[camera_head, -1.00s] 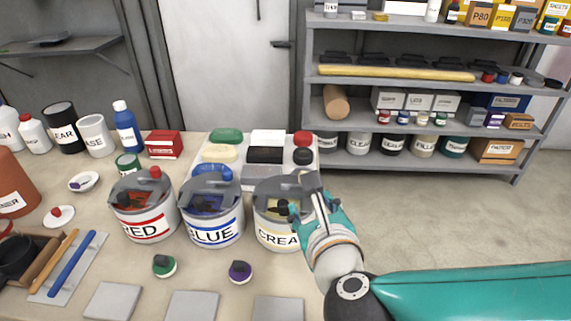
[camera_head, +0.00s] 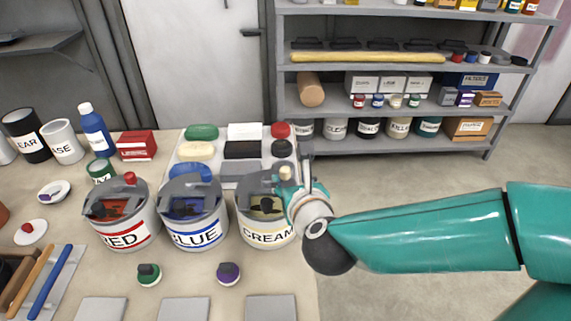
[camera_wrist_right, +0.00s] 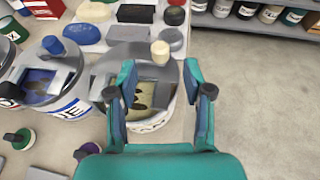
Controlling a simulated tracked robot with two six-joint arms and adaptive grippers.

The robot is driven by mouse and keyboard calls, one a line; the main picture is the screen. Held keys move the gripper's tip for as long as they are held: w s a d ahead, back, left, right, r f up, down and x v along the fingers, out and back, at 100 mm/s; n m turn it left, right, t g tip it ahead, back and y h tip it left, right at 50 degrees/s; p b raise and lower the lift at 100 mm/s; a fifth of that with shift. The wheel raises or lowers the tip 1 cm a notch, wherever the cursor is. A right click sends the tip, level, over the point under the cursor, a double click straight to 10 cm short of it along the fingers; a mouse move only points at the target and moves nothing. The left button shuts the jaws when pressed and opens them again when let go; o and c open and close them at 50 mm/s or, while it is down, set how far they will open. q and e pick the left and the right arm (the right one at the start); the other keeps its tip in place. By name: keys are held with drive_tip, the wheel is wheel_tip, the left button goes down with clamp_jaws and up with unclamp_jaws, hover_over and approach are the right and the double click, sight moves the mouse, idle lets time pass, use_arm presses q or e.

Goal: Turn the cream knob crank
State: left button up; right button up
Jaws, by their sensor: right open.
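The cream can (camera_head: 266,233) stands at the right end of the row of paint cans. Its grey lid carries a crank with a small upright cream knob (camera_head: 285,172). In the right wrist view the cream knob (camera_wrist_right: 160,49) stands just beyond the fingertips, roughly centred between them. My right gripper (camera_head: 299,180) is over the right side of the cream can, and its fingers hide part of the lid. In the right wrist view my right gripper (camera_wrist_right: 160,76) is open and empty, with a finger to each side of the lid's crank. My left gripper is not in view.
The blue can (camera_head: 196,232) and red can (camera_head: 124,232) stand to the left, with similar lids. A white tray (camera_head: 226,168) of coloured blocks lies behind. Green (camera_head: 149,275) and purple (camera_head: 228,274) knobbed pieces lie in front. Free floor is to the right.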

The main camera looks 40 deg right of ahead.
sight(287, 172)
drive_tip(key=x, duration=0.7)
drive_tip(key=shift+w+d+f+b, duration=0.1)
drive_tip(key=shift+f+b, duration=0.05)
drive_tip(key=shift+b, duration=0.15)
clamp_jaws()
drive_tip(key=shift+d, duration=0.1)
